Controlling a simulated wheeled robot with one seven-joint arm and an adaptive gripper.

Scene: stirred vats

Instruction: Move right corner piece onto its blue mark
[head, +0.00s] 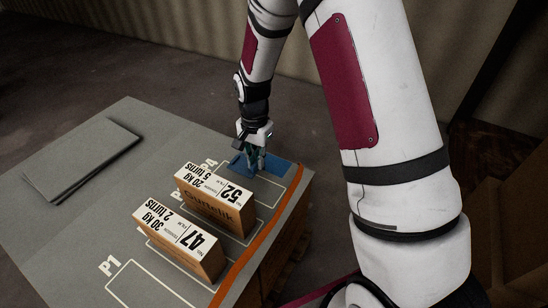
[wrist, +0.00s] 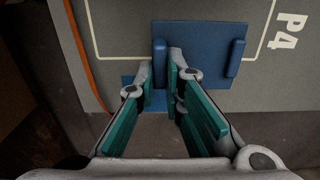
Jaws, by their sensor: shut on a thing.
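A blue piece (wrist: 205,52) with a flat plate and raised ridges lies at the table's edge area in the wrist view, beside the P4 label. My gripper (wrist: 161,70) is shut on its left upright ridge, with one finger on each side. In the head view my gripper (head: 254,164) points down over the blue area (head: 278,168) at the far end of the row of boxes. The fingers hide part of the blue.
Two labelled cartons, 52 (head: 214,204) and 47 (head: 180,242), stand near my gripper on the grey table (head: 70,235). Flat grey sheets (head: 82,160) lie at the left. An orange strip (head: 262,238) runs along the right edge. An empty white outline marked P1 is in front.

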